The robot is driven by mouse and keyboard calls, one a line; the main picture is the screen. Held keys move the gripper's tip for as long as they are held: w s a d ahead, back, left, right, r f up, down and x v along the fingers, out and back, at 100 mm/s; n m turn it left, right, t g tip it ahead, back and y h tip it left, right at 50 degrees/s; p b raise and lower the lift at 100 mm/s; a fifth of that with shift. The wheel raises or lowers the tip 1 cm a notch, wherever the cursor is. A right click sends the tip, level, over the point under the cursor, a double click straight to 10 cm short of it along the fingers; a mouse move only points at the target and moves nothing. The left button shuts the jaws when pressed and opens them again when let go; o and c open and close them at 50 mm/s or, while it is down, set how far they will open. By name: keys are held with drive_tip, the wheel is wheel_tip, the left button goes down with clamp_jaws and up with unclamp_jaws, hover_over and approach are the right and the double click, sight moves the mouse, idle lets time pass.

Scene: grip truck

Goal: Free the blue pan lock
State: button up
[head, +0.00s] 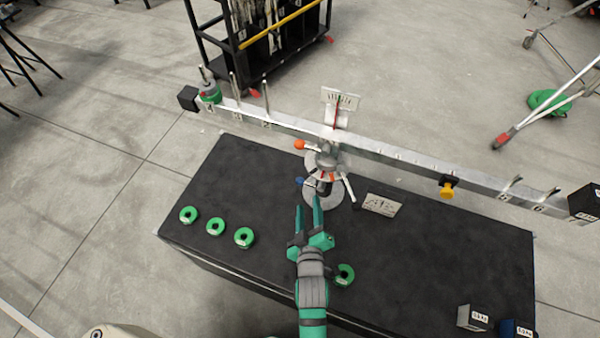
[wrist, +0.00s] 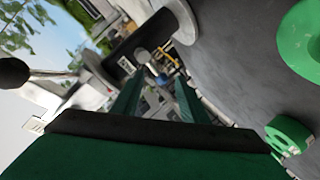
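The blue pan lock (head: 299,181) is a small blue knob at the left of the balance's central stand, low on the round grey base (head: 322,192). In the wrist view a small blue knob (wrist: 164,78) shows beyond and between my fingertips. My gripper (head: 308,204) is just in front of the stand, its two green fingers pointing at it. The fingers are apart with nothing between them. In the head view the tips are close to the blue knob but appear apart from it; the exact gap cannot be told.
An orange knob (head: 299,145) sits above the blue one. The long metal beam (head: 380,150) crosses behind. Several green ring weights (head: 244,237) lie on the black table (head: 400,262), one beside my wrist (head: 344,274). A small plate (head: 382,204) lies right of the stand.

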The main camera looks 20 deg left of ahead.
sight(301, 184)
drive_tip(key=shift+n+y, duration=0.3)
drive_tip(key=shift+n, duration=0.3)
drive_tip(key=w+a, duration=0.3)
drive_tip(key=shift+a+r, duration=0.1)
drive_tip(key=shift+r, duration=0.1)
drive_tip(key=x, duration=1)
drive_tip(key=shift+w+a+f, duration=0.15)
drive_tip(key=shift+w+f, duration=0.05)
